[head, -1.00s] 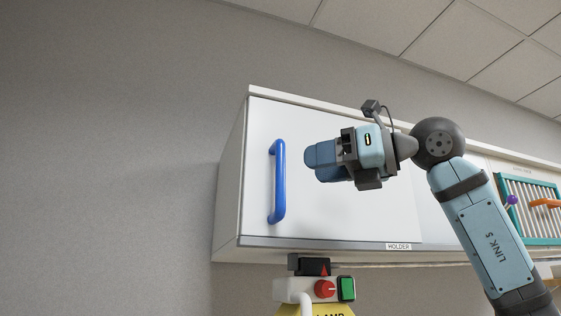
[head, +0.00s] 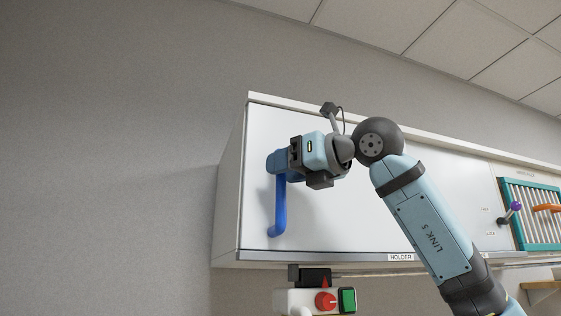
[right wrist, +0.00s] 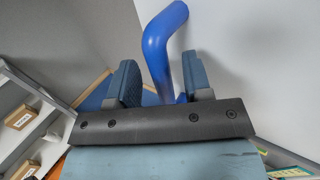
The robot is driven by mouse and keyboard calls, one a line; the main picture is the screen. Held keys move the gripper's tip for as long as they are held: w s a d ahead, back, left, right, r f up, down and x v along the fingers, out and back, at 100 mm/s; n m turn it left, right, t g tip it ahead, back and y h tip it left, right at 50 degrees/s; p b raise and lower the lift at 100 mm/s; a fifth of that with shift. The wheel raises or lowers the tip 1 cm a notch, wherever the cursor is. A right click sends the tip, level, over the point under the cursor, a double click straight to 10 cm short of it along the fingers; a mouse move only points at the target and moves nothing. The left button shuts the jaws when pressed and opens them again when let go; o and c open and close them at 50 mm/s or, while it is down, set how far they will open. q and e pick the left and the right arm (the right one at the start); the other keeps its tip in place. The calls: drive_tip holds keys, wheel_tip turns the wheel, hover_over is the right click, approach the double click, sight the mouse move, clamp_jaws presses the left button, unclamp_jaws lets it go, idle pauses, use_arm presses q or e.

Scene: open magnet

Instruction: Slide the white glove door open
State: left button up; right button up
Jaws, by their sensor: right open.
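The white door (head: 335,225) is the flat front panel of a wall cabinet, with a blue upright bar handle (head: 280,212) near its left edge. My right gripper (head: 275,162) is at the upper part of this handle and hides its top in the head view. In the right wrist view the blue handle (right wrist: 158,50) runs between the two open fingers (right wrist: 162,80), nearer the right finger. I cannot tell whether a finger touches it. My left gripper is not in view.
Below the cabinet is a control box with a red knob (head: 326,301) and a green button (head: 348,300). To the right are a teal slatted rack (head: 528,236) and a purple-knobbed lever (head: 515,206). The wall left of the cabinet is bare.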

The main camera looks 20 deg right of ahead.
drive_tip(key=shift+w+a, duration=0.4)
drive_tip(key=shift+w, duration=0.2)
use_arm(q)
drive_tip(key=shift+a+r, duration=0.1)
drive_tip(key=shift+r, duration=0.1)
use_arm(e)
clamp_jaws()
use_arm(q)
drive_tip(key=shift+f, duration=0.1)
use_arm(e)
drive_tip(key=shift+d, duration=0.15)
